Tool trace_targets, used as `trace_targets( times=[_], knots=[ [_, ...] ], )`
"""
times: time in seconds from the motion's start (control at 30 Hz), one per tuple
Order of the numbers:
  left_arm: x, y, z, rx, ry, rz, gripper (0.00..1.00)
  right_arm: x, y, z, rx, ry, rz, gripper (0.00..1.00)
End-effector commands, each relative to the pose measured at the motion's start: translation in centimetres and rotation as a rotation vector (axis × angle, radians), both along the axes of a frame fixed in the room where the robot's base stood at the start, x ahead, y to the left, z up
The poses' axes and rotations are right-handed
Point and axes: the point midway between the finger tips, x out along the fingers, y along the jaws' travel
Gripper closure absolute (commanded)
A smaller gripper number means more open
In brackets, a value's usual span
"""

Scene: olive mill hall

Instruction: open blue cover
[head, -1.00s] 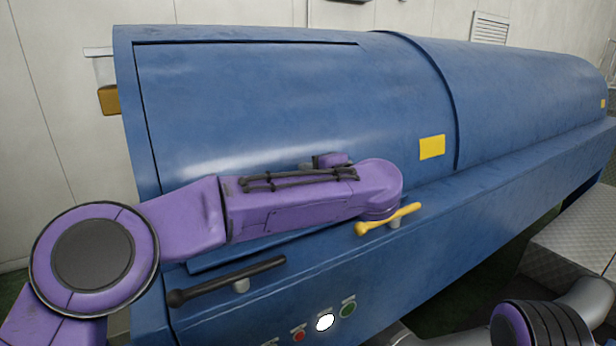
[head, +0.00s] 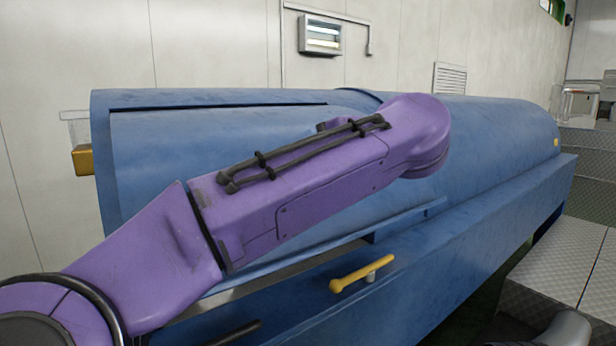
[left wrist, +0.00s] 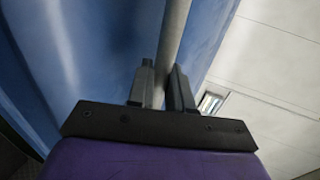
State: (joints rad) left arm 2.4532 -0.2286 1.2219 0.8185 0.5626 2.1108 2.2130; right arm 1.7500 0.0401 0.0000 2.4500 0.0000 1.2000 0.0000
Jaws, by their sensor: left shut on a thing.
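The blue cover (head: 230,135) is the curved lid on the long blue machine. In the head view its front lower edge stands a little above the machine body, with a narrow gap along it. My purple left arm crosses in front of the cover and hides much of it. In the left wrist view, my left gripper (left wrist: 162,85) is shut on a round grey bar (left wrist: 173,40) beside the blue cover. The gripper itself is hidden in the head view. My right gripper is not in view.
A yellow lever (head: 362,273) sticks out of the machine front below the cover, with a dark lever (head: 236,334) to its left, partly hidden. Metal steps (head: 555,255) stand at the right. A pale wall (head: 210,45) rises behind the machine.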

Motion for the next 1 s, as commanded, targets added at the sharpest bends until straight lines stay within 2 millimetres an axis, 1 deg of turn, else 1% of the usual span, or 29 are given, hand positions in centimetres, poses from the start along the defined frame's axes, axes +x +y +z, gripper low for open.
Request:
trace_targets(
  times=[0.03,0.17,0.6,0.63,0.67,0.7,0.93,1.0],
  knots=[
    [0.02,0.11,0.89,-0.001,-0.005,0.004,1.0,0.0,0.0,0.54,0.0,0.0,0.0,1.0],
    [-0.1,0.06,1.53,-0.001,-0.002,0.005,1.0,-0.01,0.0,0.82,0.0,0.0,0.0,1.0],
    [-0.09,0.05,1.56,-0.001,0.001,0.005,1.0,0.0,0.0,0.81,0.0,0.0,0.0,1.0],
    [-0.09,0.05,1.55,-0.001,0.001,0.005,0.74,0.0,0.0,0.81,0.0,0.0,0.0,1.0],
    [-0.09,0.05,1.55,-0.001,0.001,0.005,0.64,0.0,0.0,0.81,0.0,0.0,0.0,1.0],
    [-0.1,0.03,1.54,-0.001,0.001,0.005,0.59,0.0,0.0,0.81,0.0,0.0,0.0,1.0],
    [-0.18,-0.12,1.49,-0.001,0.003,0.003,0.59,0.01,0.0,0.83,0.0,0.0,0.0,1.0],
    [-0.15,-0.16,1.84,-0.002,0.004,0.002,0.59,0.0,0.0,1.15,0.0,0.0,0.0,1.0]
  ],
)
